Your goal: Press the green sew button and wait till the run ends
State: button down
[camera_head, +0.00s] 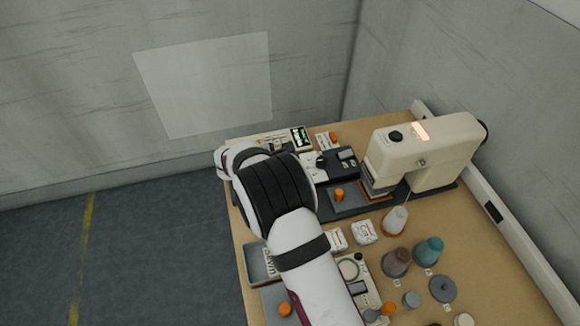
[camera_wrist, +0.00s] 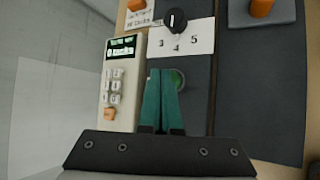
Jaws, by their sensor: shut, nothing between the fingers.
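My gripper (camera_wrist: 162,72) shows in the wrist view with its two teal fingers shut together and nothing between them. The green button (camera_wrist: 180,80) shows just right of and behind the fingertips, partly covered by them. I cannot tell whether the fingers touch it. In the head view my arm hides the gripper and the button. The cream sewing machine (camera_head: 432,150) stands at the right back of the table, with a small glowing orange panel on top.
A cream keypad (camera_wrist: 120,90) with a lit green display stands left of the fingers. A black dial (camera_wrist: 175,20) sits on a numbered white plate above them. Orange knobs (camera_head: 339,195), thread spools (camera_head: 429,250) and white packets (camera_head: 364,232) stand on the wooden table (camera_head: 480,240).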

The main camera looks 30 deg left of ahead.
jog(key=shift+r, duration=0.15)
notch_tip(320, 180, up, 6)
jog(key=shift+f, duration=0.1)
dwell(0.4)
dwell(0.4)
jog(key=s+d+r+m+g+h, duration=0.1)
jog(key=s+d+r+m+g, duration=0.15)
jog(key=d+m, duration=0.45)
jog(key=s+d+r+m+g+h, duration=0.1)
jog(key=s+d+r+m+g, duration=0.2)
jog(key=d, duration=0.9)
jog(key=s+d+r+m+g, duration=0.1)
jog(key=s+d+r+m, duration=0.1)
jog(key=d+r+m, duration=0.55)
jog(key=s+d+f+m+g+y, duration=0.1)
jog(key=s+d+m+y, duration=0.1)
jog(key=s+m, duration=0.4)
jog(key=s+d+f+m+g+y, duration=0.1)
jog(key=s+d+m+y, duration=0.2)
jog(key=s, duration=1.3)
jog(key=d+m, duration=0.2)
jog(key=m, duration=0.2)
jog(key=shift+d+f+g, duration=0.3)
jog(key=shift+f+g, duration=0.05)
